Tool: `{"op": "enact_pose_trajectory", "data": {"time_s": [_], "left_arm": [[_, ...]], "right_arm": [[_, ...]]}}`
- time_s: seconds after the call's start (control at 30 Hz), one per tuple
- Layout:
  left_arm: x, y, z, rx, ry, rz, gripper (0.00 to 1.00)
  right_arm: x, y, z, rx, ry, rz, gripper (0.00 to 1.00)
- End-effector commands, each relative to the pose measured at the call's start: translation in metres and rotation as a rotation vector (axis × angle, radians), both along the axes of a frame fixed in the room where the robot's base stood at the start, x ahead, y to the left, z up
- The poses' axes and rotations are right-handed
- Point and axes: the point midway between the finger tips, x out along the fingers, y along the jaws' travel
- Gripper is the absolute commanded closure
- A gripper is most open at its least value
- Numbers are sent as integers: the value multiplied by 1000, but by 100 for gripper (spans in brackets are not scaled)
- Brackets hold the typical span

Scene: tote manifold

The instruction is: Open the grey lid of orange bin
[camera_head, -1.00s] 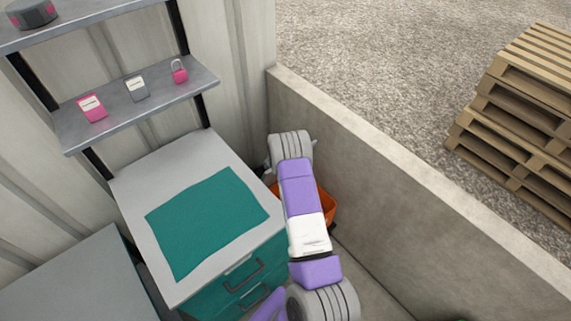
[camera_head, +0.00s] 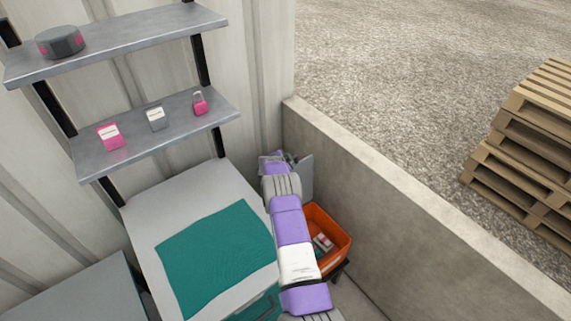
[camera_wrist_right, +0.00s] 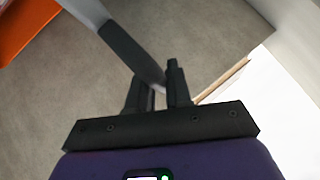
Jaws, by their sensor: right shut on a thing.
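The orange bin (camera_head: 338,237) stands open in the head view, between the cabinet and the concrete wall. Items show inside it, and my right arm covers its left side. The grey lid (camera_head: 304,177) stands raised, roughly upright, at the bin's far end. My right gripper (camera_head: 279,158) is at the lid's upper left, partly hidden by its own wrist. In the right wrist view the right gripper (camera_wrist_right: 160,88) is shut on a dark grey edge of the lid (camera_wrist_right: 132,50). The bin's orange corner shows there at upper left (camera_wrist_right: 25,25). My left gripper is out of view.
The cabinet (camera_head: 180,198) with a teal mat (camera_head: 215,255) is close on the left of my right arm. Shelves (camera_head: 150,140) with small items hang above it. The concrete wall (camera_head: 400,205) borders the bin on the right. Pallets (camera_head: 525,145) stand beyond it.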

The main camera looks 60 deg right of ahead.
Motion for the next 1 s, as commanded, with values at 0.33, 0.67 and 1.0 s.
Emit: {"op": "enact_pose_trajectory", "data": {"time_s": [0.33, 0.67, 1.0], "left_arm": [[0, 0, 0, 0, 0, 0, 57], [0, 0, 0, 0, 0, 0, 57], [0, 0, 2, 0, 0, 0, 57]], "right_arm": [[0, -2, 0, -1, -1, -3, 100], [0, -2, 0, -1, 0, -3, 62], [-1, 7, 7, 0, 2, -1, 62]]}}
